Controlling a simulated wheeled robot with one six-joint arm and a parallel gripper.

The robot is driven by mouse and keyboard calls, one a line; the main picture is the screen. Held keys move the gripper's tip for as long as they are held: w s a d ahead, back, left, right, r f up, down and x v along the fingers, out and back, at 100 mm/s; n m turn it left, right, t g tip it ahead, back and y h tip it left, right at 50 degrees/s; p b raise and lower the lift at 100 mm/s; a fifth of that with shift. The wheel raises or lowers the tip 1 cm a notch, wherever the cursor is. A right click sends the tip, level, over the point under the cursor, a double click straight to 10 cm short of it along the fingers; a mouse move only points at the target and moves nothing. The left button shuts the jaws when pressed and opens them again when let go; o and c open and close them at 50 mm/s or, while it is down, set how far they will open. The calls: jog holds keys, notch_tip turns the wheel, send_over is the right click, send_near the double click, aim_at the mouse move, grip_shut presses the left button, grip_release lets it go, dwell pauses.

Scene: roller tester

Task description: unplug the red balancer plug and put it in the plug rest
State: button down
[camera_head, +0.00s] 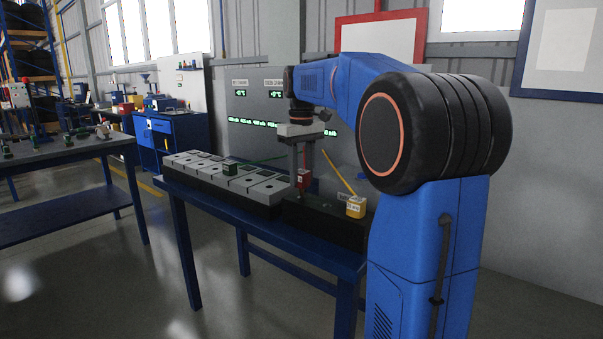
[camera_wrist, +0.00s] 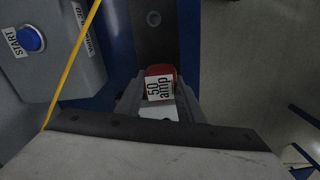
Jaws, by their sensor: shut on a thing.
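The red plug (camera_head: 304,179) is between the fingers of my gripper (camera_head: 302,186), low over the black block (camera_head: 340,229) at the right end of the blue table. My gripper points down and is shut on it. In the wrist view the red plug (camera_wrist: 160,71) shows its white "50 amp" label between the fingers. A dark strip with a small round hole (camera_wrist: 153,18) lies beyond it. I cannot tell whether the plug touches the block. I cannot tell for sure which part is the plug rest.
A yellow plug (camera_head: 356,207) stands on the black block, right of my gripper, with a yellow cord above it. A green plug (camera_head: 230,168) sits on the grey row of units (camera_head: 250,187). The wrist view shows a grey box with a blue START button (camera_wrist: 28,38).

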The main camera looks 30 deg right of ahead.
aim_at(301, 184)
jog(key=shift+f, duration=1.7)
jog(key=c, duration=1.1)
grip_release()
jog(key=shift+f, duration=0.1)
notch_tip(301, 184, up, 17)
jog(key=s+a+f+t, duration=0.2)
jog(key=s+a+f, duration=0.95)
jog(key=s, duration=0.35)
jog(key=s+a+f+t, duration=0.1)
jog(key=s+f, duration=0.4)
jog(key=f, duration=0.2)
jog(key=s+a+f+t, duration=0.1)
jog(key=s+a+f, duration=0.1)
jog(key=s+f, duration=0.3)
jog(key=s+a+f+m, duration=0.1)
jog(key=s+f, duration=0.4)
jog(key=f, duration=0.5)
jog(key=shift+s+a+t, duration=0.1)
jog(key=shift+a+t, duration=0.05)
jog(key=shift+t, duration=0.25)
